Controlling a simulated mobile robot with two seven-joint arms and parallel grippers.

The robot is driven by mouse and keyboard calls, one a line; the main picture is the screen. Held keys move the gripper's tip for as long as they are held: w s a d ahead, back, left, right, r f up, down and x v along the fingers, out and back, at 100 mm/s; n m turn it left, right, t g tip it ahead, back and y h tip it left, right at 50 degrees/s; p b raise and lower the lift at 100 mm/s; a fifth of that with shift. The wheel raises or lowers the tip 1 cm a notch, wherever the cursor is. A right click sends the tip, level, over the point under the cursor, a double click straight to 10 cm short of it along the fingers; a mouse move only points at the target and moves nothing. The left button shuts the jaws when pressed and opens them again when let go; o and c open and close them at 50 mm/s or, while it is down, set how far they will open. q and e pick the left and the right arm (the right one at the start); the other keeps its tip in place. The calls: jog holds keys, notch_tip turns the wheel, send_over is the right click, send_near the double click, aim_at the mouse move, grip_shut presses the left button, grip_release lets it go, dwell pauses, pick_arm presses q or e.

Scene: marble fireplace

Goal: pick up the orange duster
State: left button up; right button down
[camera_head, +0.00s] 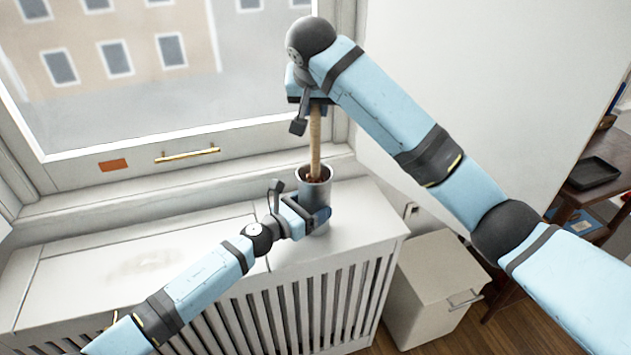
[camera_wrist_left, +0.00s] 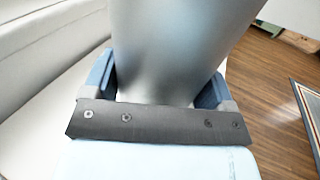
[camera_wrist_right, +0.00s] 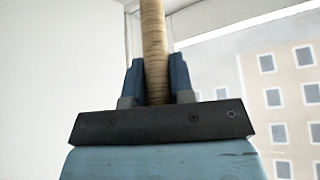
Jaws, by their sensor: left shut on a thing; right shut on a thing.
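A grey metal cup (camera_head: 313,192) stands upright on the white radiator cover below the window. A wooden handle (camera_head: 315,145) rises from it; its lower end goes into the cup, where a little reddish-brown shows at the rim. This appears to be the duster, its head mostly hidden inside. My left gripper (camera_head: 310,214) is shut on the cup from the side; the left wrist view shows the cup (camera_wrist_left: 170,50) between its fingers. My right gripper (camera_head: 314,104) is above the cup, shut on the handle; the handle also shows in the right wrist view (camera_wrist_right: 154,45).
The radiator cover (camera_head: 120,275) is bare to the left of the cup. The window frame with a brass handle (camera_head: 188,154) is close behind. A white cabinet (camera_head: 430,290) stands lower right, and a wooden table with a black tray (camera_head: 594,174) is at far right.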

notch_tip(320, 180, up, 18)
dwell(0.5)
pick_arm(q)
jog(key=o, duration=0.9)
